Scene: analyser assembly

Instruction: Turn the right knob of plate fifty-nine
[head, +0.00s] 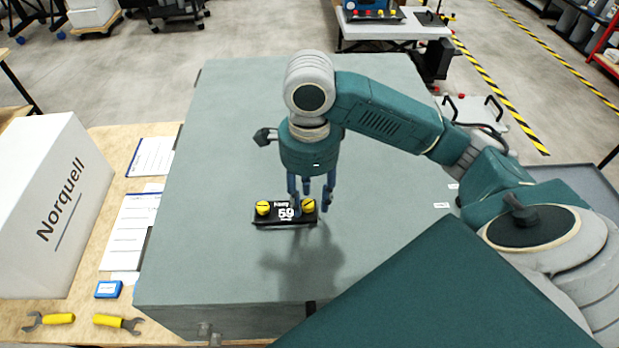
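Plate fifty-nine (285,220) is a small black plate with a white "59". It lies on the top of a large grey-green case. It has a yellow left knob (263,208) and a yellow right knob (309,206). My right gripper (311,203) points down at the right knob. Its blue fingers are spread, one to the left of the knob and one to the right, with a visible gap around the knob. I cannot tell how far above the plate the fingertips are. My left gripper is not in view.
The case top (220,150) is otherwise mostly clear. A white "Norquell" box (55,205), paper sheets (130,225), a blue box (108,289) and yellow-handled wrenches (118,322) lie on the wooden table at left. My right arm spans the right side.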

